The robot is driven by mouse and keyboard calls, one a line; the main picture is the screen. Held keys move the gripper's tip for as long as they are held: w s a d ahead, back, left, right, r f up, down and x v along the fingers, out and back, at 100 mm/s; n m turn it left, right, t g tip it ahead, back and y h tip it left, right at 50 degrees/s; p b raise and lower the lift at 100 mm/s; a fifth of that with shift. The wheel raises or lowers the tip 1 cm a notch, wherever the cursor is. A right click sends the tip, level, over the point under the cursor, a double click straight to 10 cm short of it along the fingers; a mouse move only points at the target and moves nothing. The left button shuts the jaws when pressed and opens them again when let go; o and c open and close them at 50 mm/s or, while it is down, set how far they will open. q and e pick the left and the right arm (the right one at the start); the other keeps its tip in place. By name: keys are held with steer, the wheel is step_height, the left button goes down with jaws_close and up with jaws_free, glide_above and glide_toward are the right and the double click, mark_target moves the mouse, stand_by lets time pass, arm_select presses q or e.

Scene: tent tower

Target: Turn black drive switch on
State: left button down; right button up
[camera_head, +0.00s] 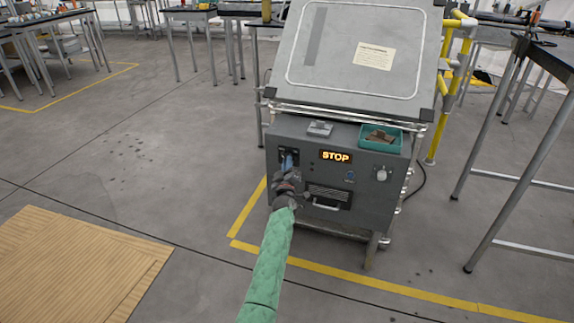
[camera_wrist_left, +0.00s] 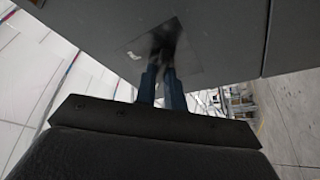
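The grey control box (camera_head: 330,180) has a small panel (camera_head: 283,152) at its upper left, where my left gripper (camera_head: 289,164) reaches from the front. In the left wrist view, its two blue fingers (camera_wrist_left: 162,85) stand close together with a narrow gap. Their tips are at a dark shape on a square plate (camera_wrist_left: 185,62), which seems to be the black drive switch (camera_wrist_left: 163,47). The fingers and shadow hide most of it. Whether they grip it or only touch it is unclear. My right gripper is in neither view.
A lit orange STOP sign (camera_head: 335,156) is right of the panel. A teal tray (camera_head: 380,139) sits on the box below a sloped grey board (camera_head: 350,55). A table (camera_head: 545,60) stands at right, a wooden platform (camera_head: 75,265) at lower left. Floor is open at left.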

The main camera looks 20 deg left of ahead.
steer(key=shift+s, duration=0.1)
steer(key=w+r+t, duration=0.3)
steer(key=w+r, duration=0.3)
arm_select(q)
steer(key=shift+a+m+h+p, duration=0.35)
steer(key=shift+m+h, duration=1.6)
steer(key=shift+m, duration=2.3)
steer(key=shift+a+m+h+p, duration=0.1)
steer(key=shift+m+h+p, duration=0.3)
steer(key=shift+m+h, duration=2.7)
steer(key=shift+a+m+h+p, duration=0.35)
steer(key=shift+m+h, duration=0.5)
steer(key=shift+m, duration=4.5)
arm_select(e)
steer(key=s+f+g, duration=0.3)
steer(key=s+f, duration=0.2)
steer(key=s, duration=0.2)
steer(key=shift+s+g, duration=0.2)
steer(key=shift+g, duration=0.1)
arm_select(q)
steer(key=shift+d+g, duration=0.1)
steer(key=shift+g, duration=0.3)
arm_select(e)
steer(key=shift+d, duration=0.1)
arm_select(q)
steer(key=c, duration=1.5)
jaws_free()
